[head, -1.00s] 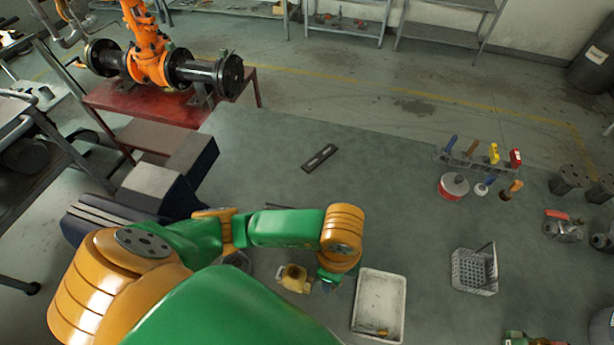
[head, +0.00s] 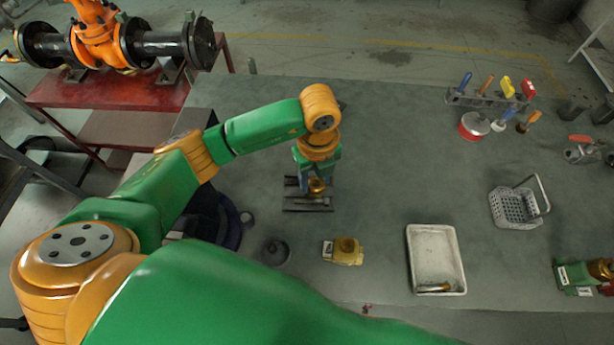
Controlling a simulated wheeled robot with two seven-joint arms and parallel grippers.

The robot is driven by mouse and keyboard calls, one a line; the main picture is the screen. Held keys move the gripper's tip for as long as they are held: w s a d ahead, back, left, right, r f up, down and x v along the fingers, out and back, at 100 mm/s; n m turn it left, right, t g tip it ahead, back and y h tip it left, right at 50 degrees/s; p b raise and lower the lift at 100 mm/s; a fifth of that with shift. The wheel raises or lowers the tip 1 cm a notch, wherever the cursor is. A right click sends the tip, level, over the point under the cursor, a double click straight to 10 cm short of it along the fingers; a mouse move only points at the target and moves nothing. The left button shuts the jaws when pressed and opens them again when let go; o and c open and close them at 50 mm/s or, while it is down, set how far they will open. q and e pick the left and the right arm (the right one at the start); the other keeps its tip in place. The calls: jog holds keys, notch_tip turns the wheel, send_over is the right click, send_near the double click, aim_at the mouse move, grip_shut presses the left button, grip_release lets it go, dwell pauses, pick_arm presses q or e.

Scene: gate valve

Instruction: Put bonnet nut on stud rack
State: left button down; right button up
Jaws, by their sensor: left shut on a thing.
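My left gripper (head: 315,178) reaches out over the table, pointing down. It is shut on a small brass-coloured piece, the bonnet nut (head: 316,187). The nut is right over the stud rack (head: 307,207), a dark flat plate on the table. The gripper covers part of the rack. I cannot tell whether the nut touches the rack or is around a stud. My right gripper (head: 578,279) shows partly at the right edge, and its fingers are not clear.
A yellow valve part (head: 343,252) and a dark round part (head: 274,251) lie nearer on the table (head: 400,150). A white tray (head: 436,255) with a brass piece, a grey basket (head: 515,207) and a tool rack (head: 485,99) stand to the right. The far middle is clear.

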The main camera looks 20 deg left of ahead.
pick_arm(q)
jog(key=w+a+f, duration=0.1)
jog(key=a+f, duration=0.1)
jog(key=f, duration=0.1)
jog(key=w+a+f, duration=0.1)
jog(key=shift+w+f, duration=0.2)
jog(key=shift+w, duration=0.1)
notch_tip(320, 180, down, 3)
jog(key=shift+d+r+p, duration=0.1)
jog(key=shift+r+p, duration=0.1)
jog(key=shift+p, duration=0.35)
jog(key=shift+f, duration=0.4)
jog(key=shift+c, duration=1.7)
grip_release()
pick_arm(e)
jog(key=shift+a+r, duration=0.45)
jog(key=shift+r, duration=0.15)
